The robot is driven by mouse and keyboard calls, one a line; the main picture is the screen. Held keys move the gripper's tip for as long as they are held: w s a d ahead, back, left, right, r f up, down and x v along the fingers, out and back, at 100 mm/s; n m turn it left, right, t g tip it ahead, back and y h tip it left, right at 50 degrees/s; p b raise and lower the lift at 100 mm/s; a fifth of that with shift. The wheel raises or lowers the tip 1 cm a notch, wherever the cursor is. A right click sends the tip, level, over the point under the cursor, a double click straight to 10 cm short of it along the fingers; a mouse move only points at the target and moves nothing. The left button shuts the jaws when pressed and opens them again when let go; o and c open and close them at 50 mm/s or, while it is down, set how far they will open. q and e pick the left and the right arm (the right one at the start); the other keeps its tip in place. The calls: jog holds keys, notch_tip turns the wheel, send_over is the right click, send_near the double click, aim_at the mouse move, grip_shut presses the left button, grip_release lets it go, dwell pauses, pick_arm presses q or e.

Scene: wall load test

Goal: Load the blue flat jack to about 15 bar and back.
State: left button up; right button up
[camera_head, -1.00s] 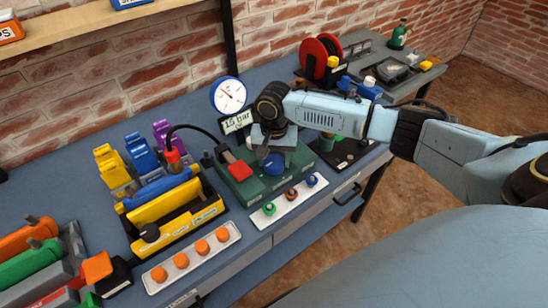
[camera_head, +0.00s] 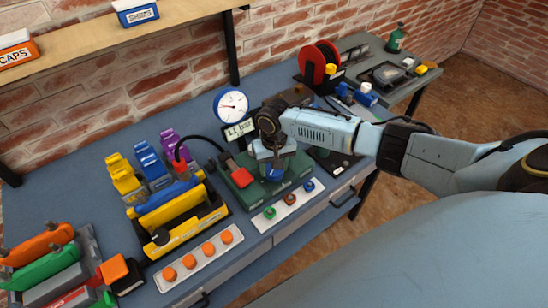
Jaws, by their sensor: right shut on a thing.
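My right gripper (camera_head: 272,152) reaches down onto the green pump unit (camera_head: 249,197) and is shut on a blue knob (camera_head: 274,175) there; the gripper hides part of it. The blue flat jack (camera_head: 170,203) lies in the yellow frame (camera_head: 190,228). A black hose with a red fitting (camera_head: 180,165) runs from the jack's end towards the pump. The white dial gauge (camera_head: 231,105) stands behind the pump, with its needle towards the left. The display (camera_head: 239,131) seems to read 11 bar. My left gripper is not in view.
A red block (camera_head: 240,175) sits on the pump. A white strip (camera_head: 288,206) with green, brown and blue knobs lies in front. A strip with orange caps (camera_head: 199,258) lies front left. Yellow, blue and purple pieces (camera_head: 149,165) stand behind the frame. A red reel (camera_head: 318,62) is at the back.

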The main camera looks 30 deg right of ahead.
jog(key=n+p, duration=0.1)
jog(key=n, duration=0.1)
jog(key=shift+r+n, duration=0.1)
jog(key=shift+n, duration=0.3)
jog(key=n+p, duration=0.1)
jog(key=n, duration=0.2)
jog(key=shift+n+p, duration=0.3)
jog(key=n, duration=0.2)
jog(key=shift+n, duration=0.3)
jog(key=shift+n+p, duration=0.45)
jog(key=shift+n, duration=1.35)
jog(key=o, duration=1)
notch_tip(320, 180, up, 13)
jog(key=shift+r+p, duration=0.15)
jog(key=shift+p, duration=0.3)
